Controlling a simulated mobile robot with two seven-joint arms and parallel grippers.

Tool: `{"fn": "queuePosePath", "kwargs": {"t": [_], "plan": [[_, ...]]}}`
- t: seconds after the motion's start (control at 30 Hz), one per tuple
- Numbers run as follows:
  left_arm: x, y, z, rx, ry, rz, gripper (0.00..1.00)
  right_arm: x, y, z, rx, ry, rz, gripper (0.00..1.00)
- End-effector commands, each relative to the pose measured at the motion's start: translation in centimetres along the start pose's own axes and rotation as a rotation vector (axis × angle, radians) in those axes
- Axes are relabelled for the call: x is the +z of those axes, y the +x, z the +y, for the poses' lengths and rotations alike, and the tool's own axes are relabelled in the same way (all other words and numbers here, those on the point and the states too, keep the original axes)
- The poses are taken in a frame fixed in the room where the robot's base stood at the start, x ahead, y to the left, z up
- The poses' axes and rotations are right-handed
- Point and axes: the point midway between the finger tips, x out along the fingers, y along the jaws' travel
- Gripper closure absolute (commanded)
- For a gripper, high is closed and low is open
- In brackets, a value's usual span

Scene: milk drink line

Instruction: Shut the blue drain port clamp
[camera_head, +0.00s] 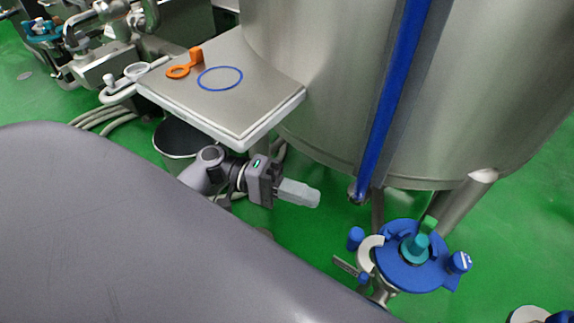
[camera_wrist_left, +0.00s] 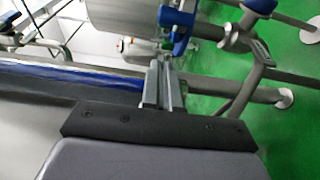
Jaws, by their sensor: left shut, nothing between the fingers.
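The blue drain port clamp (camera_head: 398,274) sits around a fitting below the steel tank, at the lower right of the head view. A teal plug (camera_head: 414,247) with a green tab stands in its middle, and a blue knob (camera_head: 459,262) is at its right side. I cannot tell whether the clamp is fully closed. My left gripper (camera_head: 314,198) is shut and empty, up and left of the clamp and apart from it. In the left wrist view the shut fingers (camera_wrist_left: 164,68) point towards blue parts (camera_wrist_left: 178,28) on steel pipework. My right gripper is not in view.
The large steel tank (camera_head: 300,70) with a blue vertical strip (camera_head: 392,95) stands behind. A steel side table (camera_head: 225,105) holds an orange part (camera_head: 178,71) and a blue ring (camera_head: 220,89). A bucket (camera_head: 176,138) stands below the table. Green floor (camera_head: 310,235) is open between gripper and clamp.

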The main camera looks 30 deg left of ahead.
Motion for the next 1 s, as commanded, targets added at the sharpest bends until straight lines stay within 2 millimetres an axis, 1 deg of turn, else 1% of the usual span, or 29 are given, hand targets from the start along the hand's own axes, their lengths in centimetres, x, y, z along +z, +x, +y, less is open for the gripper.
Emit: {"fn": "queuePosePath", "kwargs": {"t": [0.03,0.17,0.33,0.53,1.0], "plan": [[0.0,1.2,0.1,0.005,0.002,-0.002,1.00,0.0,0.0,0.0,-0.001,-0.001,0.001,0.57],[0.0,3.8,0.1,0.004,0.002,-0.001,1.00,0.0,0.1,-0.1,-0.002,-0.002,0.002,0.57],[1.9,5.5,0.1,0.002,0.000,-0.001,1.00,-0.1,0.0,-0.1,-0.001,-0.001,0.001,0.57],[2.8,6.4,0.0,0.000,0.001,0.001,1.00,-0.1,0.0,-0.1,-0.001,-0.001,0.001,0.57],[2.8,6.6,0.0,0.000,0.000,0.000,1.00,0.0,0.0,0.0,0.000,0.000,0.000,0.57]]}}
